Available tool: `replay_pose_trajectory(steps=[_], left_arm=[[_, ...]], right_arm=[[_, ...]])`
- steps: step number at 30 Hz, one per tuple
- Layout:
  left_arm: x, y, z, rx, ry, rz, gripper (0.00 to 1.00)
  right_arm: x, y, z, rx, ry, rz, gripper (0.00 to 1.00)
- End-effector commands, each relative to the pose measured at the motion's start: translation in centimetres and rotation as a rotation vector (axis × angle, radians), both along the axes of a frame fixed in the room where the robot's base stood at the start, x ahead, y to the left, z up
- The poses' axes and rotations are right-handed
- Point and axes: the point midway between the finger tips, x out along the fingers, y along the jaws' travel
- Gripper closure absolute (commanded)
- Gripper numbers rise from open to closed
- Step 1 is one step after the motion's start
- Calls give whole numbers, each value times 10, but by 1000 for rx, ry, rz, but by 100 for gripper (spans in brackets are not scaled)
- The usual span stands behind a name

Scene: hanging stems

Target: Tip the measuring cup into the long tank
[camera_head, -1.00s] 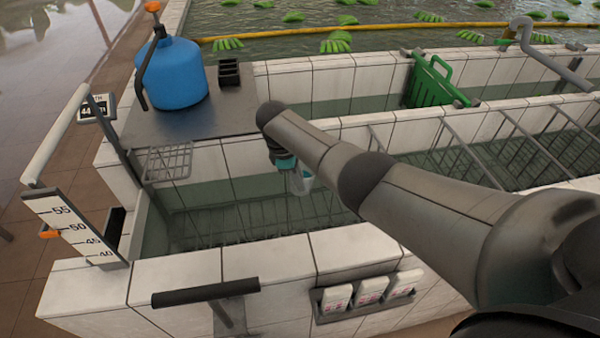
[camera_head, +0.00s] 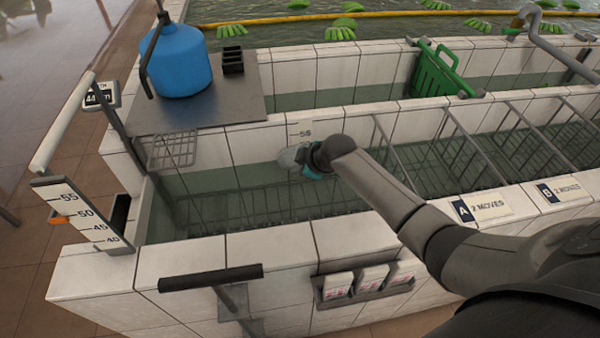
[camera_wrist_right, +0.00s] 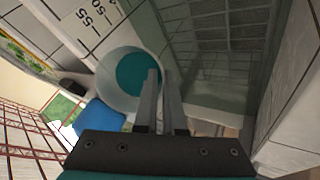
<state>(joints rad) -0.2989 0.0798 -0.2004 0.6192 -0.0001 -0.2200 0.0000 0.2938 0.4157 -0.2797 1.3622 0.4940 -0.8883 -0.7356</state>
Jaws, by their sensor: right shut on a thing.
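The clear measuring cup (camera_head: 289,158) is held over the long tank (camera_head: 270,250), a white-tiled trough with dark water and wire racks. The cup looks tipped onto its side, its clear end toward the left. My right gripper (camera_head: 316,158) is shut on it from the right side. In the right wrist view the cup (camera_wrist_right: 112,78) shows a round clear rim with teal inside, and the fingers of my right gripper (camera_wrist_right: 160,100) are at its wall. I cannot tell whether anything is pouring out. My left gripper is not in view.
A blue jug (camera_head: 182,65) and a black holder (camera_head: 232,62) stand on the grey shelf (camera_head: 200,112) at the back left. A small wire basket (camera_head: 172,150) hangs below. A scale board (camera_head: 82,215) stands at the left end.

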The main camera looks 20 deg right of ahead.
Motion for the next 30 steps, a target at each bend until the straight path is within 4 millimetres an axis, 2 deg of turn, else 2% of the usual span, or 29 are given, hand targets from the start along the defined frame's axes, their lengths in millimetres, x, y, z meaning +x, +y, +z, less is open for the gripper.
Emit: replay_pose_trajectory(steps=[1,30], left_arm=[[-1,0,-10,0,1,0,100],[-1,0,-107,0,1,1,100]], right_arm=[[0,0,-5,15,-28,0,100],[7,3,0,261,-448,1,100]])
